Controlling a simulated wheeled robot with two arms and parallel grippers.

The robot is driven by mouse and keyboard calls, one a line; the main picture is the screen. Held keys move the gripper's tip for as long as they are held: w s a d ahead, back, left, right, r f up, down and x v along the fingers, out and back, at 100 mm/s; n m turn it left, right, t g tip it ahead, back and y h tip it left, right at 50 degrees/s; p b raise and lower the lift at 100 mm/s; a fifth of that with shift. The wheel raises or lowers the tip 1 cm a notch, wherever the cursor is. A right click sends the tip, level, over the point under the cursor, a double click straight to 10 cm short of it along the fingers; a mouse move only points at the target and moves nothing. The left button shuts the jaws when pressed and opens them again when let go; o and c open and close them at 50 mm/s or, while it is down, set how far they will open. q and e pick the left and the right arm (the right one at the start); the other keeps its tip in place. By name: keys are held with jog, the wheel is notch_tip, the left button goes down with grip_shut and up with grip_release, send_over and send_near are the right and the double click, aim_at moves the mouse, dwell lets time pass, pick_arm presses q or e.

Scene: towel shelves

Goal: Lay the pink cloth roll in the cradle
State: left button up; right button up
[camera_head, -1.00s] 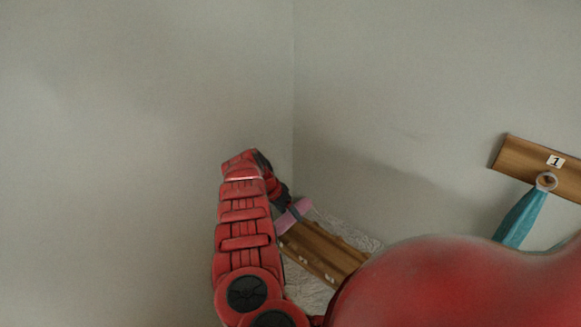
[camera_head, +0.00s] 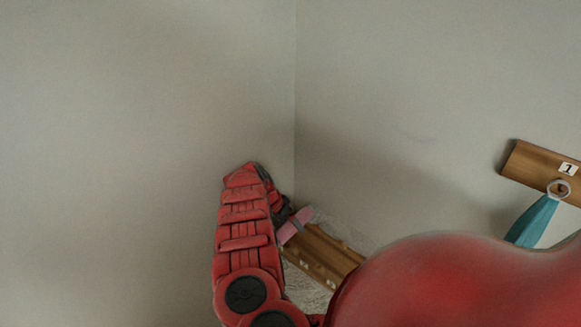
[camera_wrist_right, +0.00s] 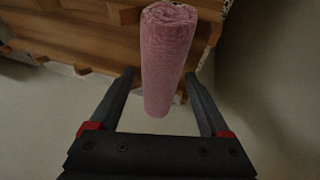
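The pink cloth roll (camera_head: 305,216) shows small beside my right gripper (camera_head: 284,215), at the left end of a wooden shelf. A dark strip crosses the roll. In the right wrist view, the roll (camera_wrist_right: 168,55) runs lengthwise between the two fingers of my right gripper (camera_wrist_right: 160,74), its spiral end at the top. The fingers stand apart, close to both sides of the roll, with a thin gap seeming to show on the left. Whether they press on it I cannot tell. I cannot make out whether the roll rests on wood. My left gripper is not in view.
The wooden shelf (camera_head: 322,254) with small labels lies below the roll, near the room corner. Its boards and raised pieces (camera_wrist_right: 75,35) fill the upper left of the right wrist view. A wooden wall board (camera_head: 530,165) marked 1 has a teal towel (camera_head: 532,222) hanging at right.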

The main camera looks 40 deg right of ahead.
jog(key=shift+o, duration=0.7)
jog(key=shift+s+a+r, duration=0.1)
jog(key=shift+r, duration=0.05)
jog(key=shift+r, duration=0.25)
jog(key=b+v, duration=0.2)
jog(key=v, duration=1)
jog(key=shift+r+b, duration=0.2)
jog(key=shift+b, duration=0.2)
